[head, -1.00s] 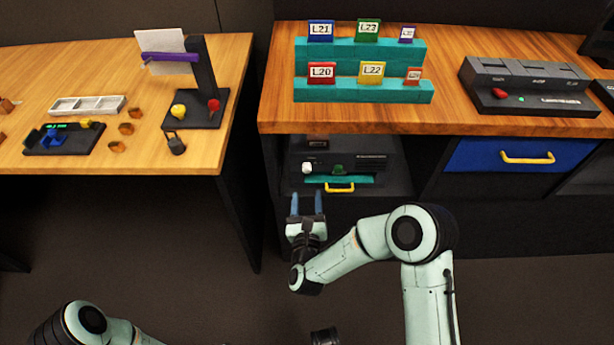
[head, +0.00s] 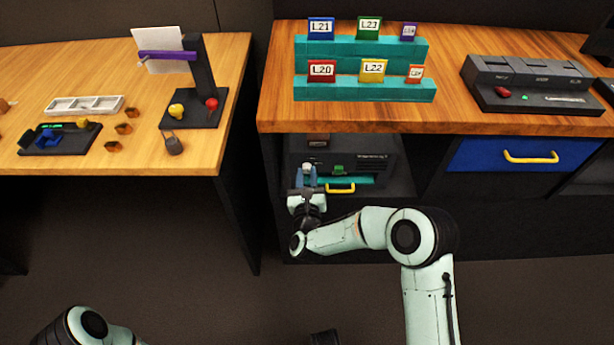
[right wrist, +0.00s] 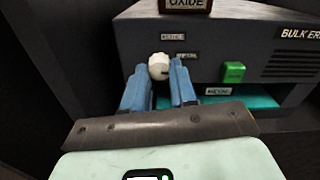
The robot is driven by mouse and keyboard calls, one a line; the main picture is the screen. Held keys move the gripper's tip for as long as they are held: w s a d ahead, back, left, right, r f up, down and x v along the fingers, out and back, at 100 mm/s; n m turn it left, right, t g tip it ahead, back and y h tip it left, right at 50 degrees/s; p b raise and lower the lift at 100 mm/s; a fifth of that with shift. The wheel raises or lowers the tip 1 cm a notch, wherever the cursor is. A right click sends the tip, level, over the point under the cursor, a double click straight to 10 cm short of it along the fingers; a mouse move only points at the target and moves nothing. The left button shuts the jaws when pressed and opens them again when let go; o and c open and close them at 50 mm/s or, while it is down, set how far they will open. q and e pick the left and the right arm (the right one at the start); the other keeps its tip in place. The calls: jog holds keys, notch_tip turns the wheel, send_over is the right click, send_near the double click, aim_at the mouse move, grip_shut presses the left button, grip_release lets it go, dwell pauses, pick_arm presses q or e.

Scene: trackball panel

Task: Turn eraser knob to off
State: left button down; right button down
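The bulk eraser is a dark grey box (right wrist: 205,35) in the cubby under the right desk; it also shows in the head view (head: 371,163). Its white round knob (right wrist: 158,67) is on the front face at the left, beside small labels. A green button (right wrist: 233,72) is to the right of the knob. My right gripper (head: 307,172) is at the eraser's front left. In the right wrist view its blue fingers (right wrist: 159,72) are apart, one on each side of the knob. I cannot tell whether they touch it. My left gripper is out of view.
A teal drawer with a yellow handle (head: 340,188) is below the eraser's front. The dark cubby wall is close on the left. A blue drawer (head: 470,155) is to the right. The desk edge (head: 350,128) overhangs the eraser.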

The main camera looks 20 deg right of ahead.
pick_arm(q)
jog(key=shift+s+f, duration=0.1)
pick_arm(e)
jog(key=shift+n, duration=0.3)
jog(key=n+b, duration=0.1)
jog(key=n, duration=0.3)
jog(key=shift+n, duration=0.3)
jog(key=n, duration=0.2)
jog(key=shift+n, duration=0.4)
jog(key=n, duration=0.2)
jog(key=shift+n, duration=0.4)
jog(key=n, duration=0.3)
jog(key=shift+r+n, duration=0.1)
jog(key=shift+n, duration=0.2)
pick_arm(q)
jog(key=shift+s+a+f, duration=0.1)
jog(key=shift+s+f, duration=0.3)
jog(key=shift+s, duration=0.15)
pick_arm(e)
jog(key=shift+n, duration=2.2)
